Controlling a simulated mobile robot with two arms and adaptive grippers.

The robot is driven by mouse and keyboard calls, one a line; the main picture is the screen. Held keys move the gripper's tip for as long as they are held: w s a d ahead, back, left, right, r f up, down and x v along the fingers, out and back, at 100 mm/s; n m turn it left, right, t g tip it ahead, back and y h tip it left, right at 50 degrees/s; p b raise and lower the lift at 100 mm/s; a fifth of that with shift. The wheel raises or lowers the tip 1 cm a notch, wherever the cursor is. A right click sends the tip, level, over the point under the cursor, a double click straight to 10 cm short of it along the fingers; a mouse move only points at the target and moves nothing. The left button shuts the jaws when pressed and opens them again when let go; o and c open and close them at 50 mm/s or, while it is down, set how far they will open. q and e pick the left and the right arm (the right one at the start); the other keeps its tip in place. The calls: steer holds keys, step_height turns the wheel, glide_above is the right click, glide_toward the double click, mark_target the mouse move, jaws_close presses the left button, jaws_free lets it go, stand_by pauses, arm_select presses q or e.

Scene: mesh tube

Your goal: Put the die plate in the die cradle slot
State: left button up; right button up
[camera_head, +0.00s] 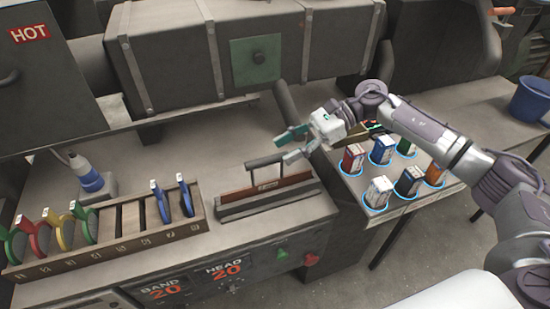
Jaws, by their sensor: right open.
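A long low holder (300,195) lies on the bench just left of the card tray. I take it for the die cradle. A reddish-brown strip with a small label and a dark bar handle (279,160) stand on it; I cannot tell whether they are a plate or part of it. Several coloured discs with white tags stand in a numbered wooden rack (110,257) at left, with some slots empty. I cannot tell which thing is the die plate. My right gripper (290,145) is open and empty, above and behind the holder's right end. My left gripper is not in view.
A tray (345,163) with several small boxes in blue-ringed holes is at right, below my right arm. A machine housing (190,60) overhangs the back. Buttons and readouts (225,275) line the front. Bare bench lies behind the holder.

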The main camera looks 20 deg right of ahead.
steer(key=b+v, duration=0.2)
steer(key=v, duration=0.6)
steer(key=shift+a+f, duration=0.1)
